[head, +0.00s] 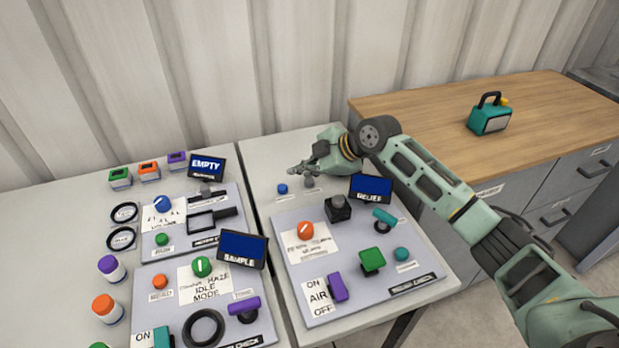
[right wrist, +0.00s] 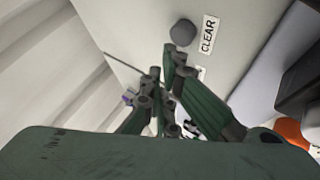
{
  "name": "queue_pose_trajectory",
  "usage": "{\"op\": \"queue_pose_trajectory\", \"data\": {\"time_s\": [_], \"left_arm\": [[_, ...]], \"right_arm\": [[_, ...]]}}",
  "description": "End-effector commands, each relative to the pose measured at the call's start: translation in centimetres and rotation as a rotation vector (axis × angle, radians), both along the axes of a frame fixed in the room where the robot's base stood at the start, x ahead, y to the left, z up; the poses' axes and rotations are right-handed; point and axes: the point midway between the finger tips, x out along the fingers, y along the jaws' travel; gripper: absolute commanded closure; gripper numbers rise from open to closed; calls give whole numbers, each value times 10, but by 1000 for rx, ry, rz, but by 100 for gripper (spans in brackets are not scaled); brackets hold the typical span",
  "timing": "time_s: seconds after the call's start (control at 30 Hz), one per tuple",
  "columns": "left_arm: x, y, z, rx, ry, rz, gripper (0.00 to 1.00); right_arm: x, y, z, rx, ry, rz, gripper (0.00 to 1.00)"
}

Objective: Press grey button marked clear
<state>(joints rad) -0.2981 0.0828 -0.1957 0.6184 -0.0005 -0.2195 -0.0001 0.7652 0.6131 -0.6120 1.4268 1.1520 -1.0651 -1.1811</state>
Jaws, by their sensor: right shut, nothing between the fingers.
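The grey round button (right wrist: 183,32) sits on the pale table top in the right wrist view, beside a white label reading CLEAR (right wrist: 208,34). In the head view the grey button (head: 309,183) shows small, just below my right gripper (head: 294,171). My left gripper is not in view.
A blue button (head: 282,189) is close left of the grey one. The RELIEF screen (head: 370,189), a black knob block (head: 338,208) and the right panel (head: 350,285) are nearer. A wooden counter (head: 430,115) bears a teal lantern-like box (head: 489,117). A corrugated wall stands behind.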

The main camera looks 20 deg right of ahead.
Motion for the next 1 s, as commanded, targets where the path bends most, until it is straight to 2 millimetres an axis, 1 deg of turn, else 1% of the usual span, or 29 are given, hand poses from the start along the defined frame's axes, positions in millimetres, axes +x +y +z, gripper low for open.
{"op": "queue_pose_trajectory", "data": {"time_s": [0.27,0.37,0.73,0.83,1.0], "left_arm": [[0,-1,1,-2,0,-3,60],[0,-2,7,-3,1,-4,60],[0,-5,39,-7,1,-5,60],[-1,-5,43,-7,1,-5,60],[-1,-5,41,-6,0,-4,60]], "right_arm": [[0,0,2,0,-1,-1,100],[0,0,9,0,-2,1,100],[0,0,47,0,-2,1,100],[0,0,51,1,-1,0,100],[0,0,50,1,-1,0,100]]}}
